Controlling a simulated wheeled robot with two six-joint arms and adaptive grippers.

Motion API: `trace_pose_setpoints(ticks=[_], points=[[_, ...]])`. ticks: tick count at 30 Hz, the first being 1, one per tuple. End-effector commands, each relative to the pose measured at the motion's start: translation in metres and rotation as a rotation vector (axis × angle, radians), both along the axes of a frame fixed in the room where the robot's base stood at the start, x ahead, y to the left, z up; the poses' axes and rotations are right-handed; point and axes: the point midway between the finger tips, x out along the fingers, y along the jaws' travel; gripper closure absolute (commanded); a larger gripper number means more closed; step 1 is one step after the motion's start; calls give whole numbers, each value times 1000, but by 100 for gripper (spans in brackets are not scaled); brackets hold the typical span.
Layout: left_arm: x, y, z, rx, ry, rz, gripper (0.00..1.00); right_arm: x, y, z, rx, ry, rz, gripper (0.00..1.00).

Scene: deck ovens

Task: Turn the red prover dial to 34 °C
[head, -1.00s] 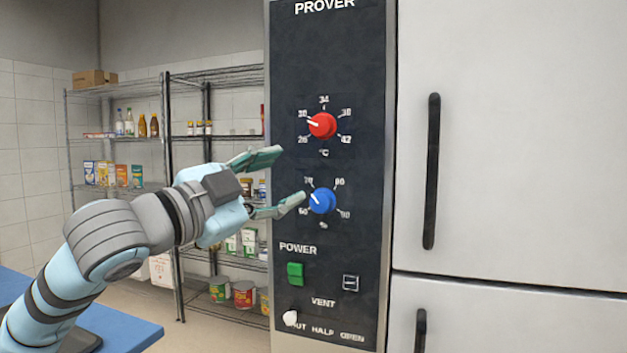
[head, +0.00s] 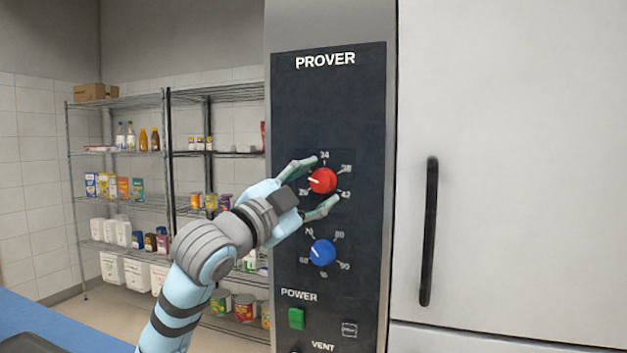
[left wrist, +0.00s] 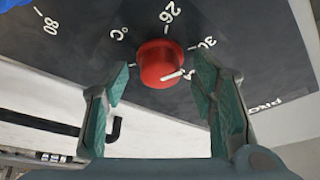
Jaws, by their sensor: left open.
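The red prover dial (head: 323,181) is on the black control panel, under the PROVER label. Its white pointer points left and slightly up, toward about 30; the 30 mark is hidden behind my gripper in the head view. The 34 mark is at the top of the scale. My left gripper (head: 322,182) is open, with one finger above the dial and one below it. In the left wrist view the red dial (left wrist: 160,60) lies between and just beyond the two fingertips, with no clear contact. My right gripper is out of view.
A blue dial (head: 322,252) sits just below the lower finger. A green power switch (head: 297,319) is further down. A white door with a black handle (head: 429,232) stands to the right. Wire shelves (head: 135,205) with goods are behind left.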

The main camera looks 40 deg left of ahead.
Motion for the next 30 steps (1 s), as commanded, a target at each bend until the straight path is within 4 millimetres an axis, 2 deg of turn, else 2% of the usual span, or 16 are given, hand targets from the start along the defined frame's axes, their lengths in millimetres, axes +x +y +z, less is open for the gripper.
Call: trace_pose_setpoints(ticks=[2,3,9,12,22,30], points=[[0,0,0,0,0,0,48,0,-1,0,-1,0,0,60],[0,0,0,0,0,0,51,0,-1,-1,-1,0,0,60],[0,0,0,-1,-1,-1,83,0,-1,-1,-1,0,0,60],[-1,0,0,-1,-1,-1,96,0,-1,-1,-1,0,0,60],[-1,0,2,37,14,-1,96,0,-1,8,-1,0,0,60],[-1,1,6,182,67,0,96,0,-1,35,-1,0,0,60]])
